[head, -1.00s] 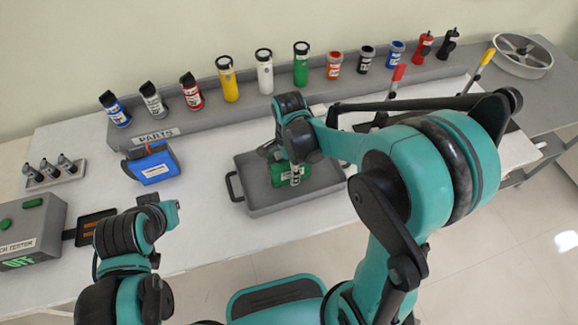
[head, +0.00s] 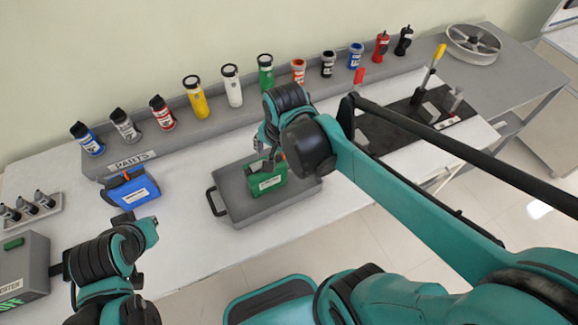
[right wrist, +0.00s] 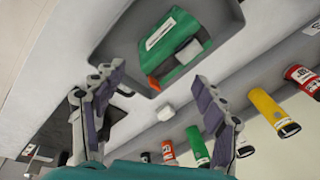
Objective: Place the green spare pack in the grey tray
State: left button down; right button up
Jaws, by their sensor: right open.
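The green spare pack (head: 267,178), with a white label, is inside the grey tray (head: 238,213). It also shows in the right wrist view (right wrist: 172,52), beyond my fingers and within the tray walls. My right gripper (right wrist: 160,85) is open and empty, with its two fingers apart and clear of the pack. In the head view my right gripper (head: 258,160) is just behind the pack and partly hides the tray's back side. My left gripper (head: 138,222) is low at the left, over the near table edge; its finger opening is unclear.
A blue pack (head: 130,188) stands left of the tray. A grey parts rack (head: 155,150) with several bottles and cans runs along the back. A tester box (head: 22,265) is at the left. A dark plate with upright handles (head: 430,110) is at the right.

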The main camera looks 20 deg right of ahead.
jog(key=s+d+n+t, duration=0.2)
jog(key=s+n+t, duration=0.2)
jog(key=n, duration=0.6)
jog(key=shift+s+d+r, duration=0.25)
jog(key=shift+s, duration=0.75)
jog(key=shift+f+b, duration=0.85)
